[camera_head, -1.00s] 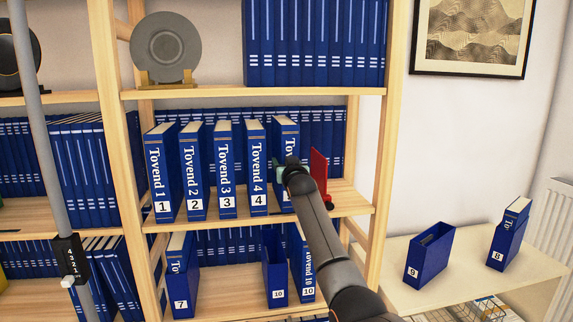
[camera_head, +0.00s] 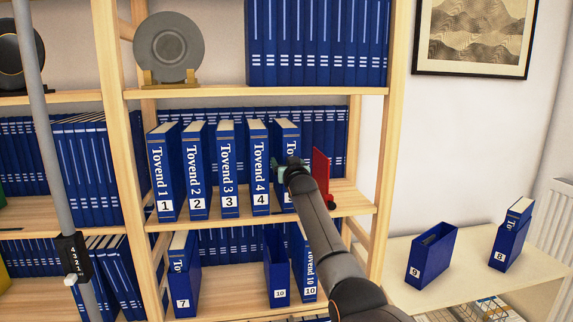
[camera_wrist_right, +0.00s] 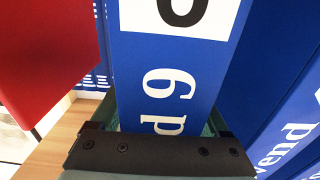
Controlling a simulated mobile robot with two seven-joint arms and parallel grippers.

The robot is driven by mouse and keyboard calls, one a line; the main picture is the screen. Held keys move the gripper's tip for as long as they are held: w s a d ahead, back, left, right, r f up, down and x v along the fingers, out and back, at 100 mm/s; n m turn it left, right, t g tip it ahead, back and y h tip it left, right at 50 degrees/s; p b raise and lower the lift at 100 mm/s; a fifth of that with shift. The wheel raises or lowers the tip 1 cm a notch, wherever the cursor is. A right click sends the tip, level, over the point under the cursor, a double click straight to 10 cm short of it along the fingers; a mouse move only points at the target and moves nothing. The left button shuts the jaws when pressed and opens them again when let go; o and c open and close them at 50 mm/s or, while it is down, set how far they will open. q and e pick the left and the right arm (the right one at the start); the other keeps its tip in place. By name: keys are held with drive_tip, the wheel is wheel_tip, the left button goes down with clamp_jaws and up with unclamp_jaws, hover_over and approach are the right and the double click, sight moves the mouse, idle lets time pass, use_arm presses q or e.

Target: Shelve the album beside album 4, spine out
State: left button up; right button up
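Album 4 (camera_head: 259,170) stands upright, spine out, on the middle shelf, at the right end of the row of albums 1 to 4. Right of it, another blue album (camera_head: 287,132) stands upright, spine out, mostly hidden by my right gripper (camera_head: 287,168). In the right wrist view its spine (camera_wrist_right: 170,75) carries what looks like a 9; the label is cut off. My right gripper (camera_wrist_right: 160,132) has its green fingers on both sides of this spine, seemingly shut on it. My left gripper is out of view.
A red bookend (camera_head: 320,177) stands just right of the held album; it also shows in the wrist view (camera_wrist_right: 45,55). A shelf upright (camera_head: 372,150) is farther right. Slipcase 9 (camera_head: 431,257) and case 8 (camera_head: 512,235) stand on the side table (camera_head: 465,275).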

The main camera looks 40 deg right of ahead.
drive_tip(key=shift+o, duration=1)
drive_tip(key=shift+f, duration=0.2)
drive_tip(key=b+v, duration=0.2)
drive_tip(key=v, duration=1)
drive_tip(key=shift+s+b, duration=0.2)
drive_tip(key=shift+b, duration=0.1)
drive_tip(key=shift+a+r, duration=0.1)
drive_tip(key=shift+a, duration=0.05)
